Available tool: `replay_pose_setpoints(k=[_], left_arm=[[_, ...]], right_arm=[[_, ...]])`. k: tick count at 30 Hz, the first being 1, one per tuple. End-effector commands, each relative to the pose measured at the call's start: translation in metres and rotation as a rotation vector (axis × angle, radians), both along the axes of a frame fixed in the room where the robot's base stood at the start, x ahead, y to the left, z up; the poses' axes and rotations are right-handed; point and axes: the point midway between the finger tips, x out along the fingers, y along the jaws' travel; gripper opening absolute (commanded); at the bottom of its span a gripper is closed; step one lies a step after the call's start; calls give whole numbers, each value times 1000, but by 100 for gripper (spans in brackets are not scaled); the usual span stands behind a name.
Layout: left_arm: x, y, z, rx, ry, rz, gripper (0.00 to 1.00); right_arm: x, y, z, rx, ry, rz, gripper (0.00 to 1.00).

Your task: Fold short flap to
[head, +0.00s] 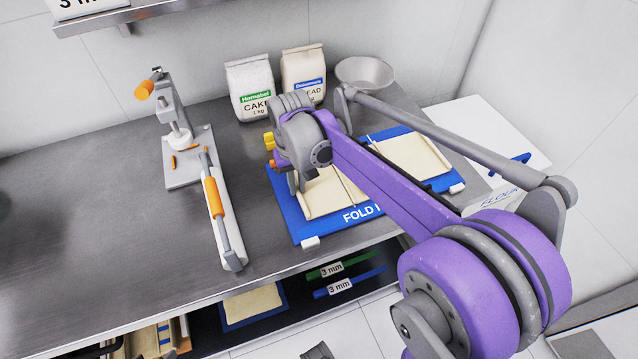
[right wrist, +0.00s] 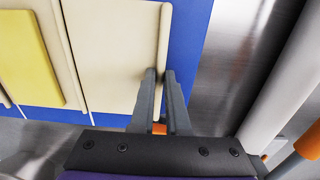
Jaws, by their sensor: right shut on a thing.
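A blue fold board (head: 292,215) marked "FOLD" lies on the steel counter. A pale dough sheet (head: 325,196) lies on it, with a further part (head: 410,152) visible to the right beyond my arm. In the right wrist view the dough (right wrist: 110,45) has a raised, rounded edge strip (right wrist: 163,40) along its side, and a yellow slab (right wrist: 25,58) lies on it. My right gripper (right wrist: 161,82) is shut on the end of that edge strip, at the board's left side. In the head view my right arm hides the dough's middle. My left gripper is not in view.
Two flour bags (head: 250,85) and a metal bowl (head: 365,73) stand at the back. A white bin (head: 490,135) is right. The counter's left is clear.

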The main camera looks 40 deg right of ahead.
Motion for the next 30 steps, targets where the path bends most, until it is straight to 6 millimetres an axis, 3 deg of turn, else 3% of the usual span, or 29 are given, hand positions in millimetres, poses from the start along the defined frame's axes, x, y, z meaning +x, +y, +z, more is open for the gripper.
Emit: replay_pose_setpoints(k=[5, 18, 30], left_arm=[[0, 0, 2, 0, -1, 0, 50], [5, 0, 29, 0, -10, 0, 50], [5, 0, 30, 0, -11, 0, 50]], right_arm=[[0, 0, 2, 0, 0, 0, 0], [-1, -5, 36, -1, -1, 0, 0], [-2, -7, 38, -1, 0, 0, 0]])
